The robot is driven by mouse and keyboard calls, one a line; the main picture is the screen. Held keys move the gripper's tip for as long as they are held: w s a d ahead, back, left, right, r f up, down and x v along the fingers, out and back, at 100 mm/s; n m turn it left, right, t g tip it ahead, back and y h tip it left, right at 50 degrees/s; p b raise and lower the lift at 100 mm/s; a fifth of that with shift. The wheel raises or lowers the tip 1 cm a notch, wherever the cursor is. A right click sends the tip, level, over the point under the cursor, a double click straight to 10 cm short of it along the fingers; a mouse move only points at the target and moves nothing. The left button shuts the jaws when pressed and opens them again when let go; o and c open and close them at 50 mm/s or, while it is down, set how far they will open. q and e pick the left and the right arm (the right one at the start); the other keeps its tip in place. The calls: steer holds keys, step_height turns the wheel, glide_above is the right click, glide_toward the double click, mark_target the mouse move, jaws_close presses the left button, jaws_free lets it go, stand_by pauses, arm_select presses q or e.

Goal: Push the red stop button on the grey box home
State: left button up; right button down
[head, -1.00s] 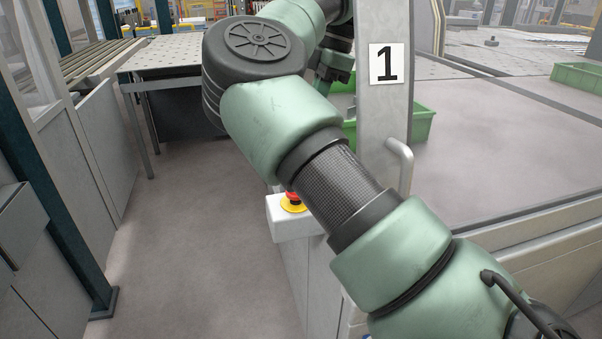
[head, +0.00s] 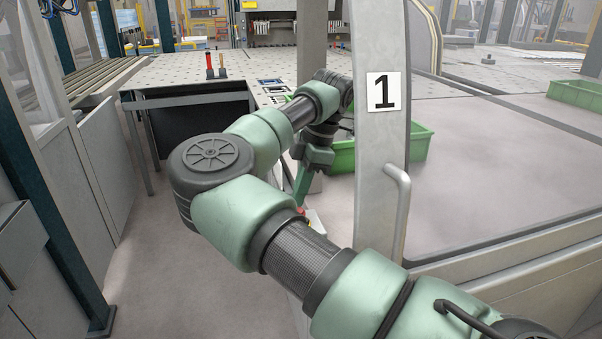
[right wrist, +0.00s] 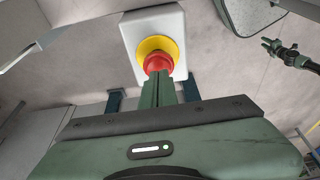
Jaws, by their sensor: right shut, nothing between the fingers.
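The red stop button (right wrist: 158,62) sits in a yellow ring (right wrist: 150,47) on the light grey box (right wrist: 172,22) in the right wrist view. In the head view a sliver of the red button (head: 301,211) and part of the box (head: 316,222) show behind my right arm. My right gripper (right wrist: 160,77) is shut and empty. Its fingertips overlap the button's near edge in the right wrist view; I cannot tell whether they touch. In the head view my right gripper (head: 301,203) points down at the button. My left gripper (right wrist: 269,45) shows small at the right wrist view's upper right; its opening is unclear.
A grey post with a "1" sign (head: 384,92) and a handle (head: 399,210) stands right of my right arm. A green bin (head: 420,147) is behind the post. A perforated table (head: 190,72) stands at the back. Floor (head: 160,260) is clear at left.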

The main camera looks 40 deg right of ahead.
steer(key=shift+f, duration=0.35)
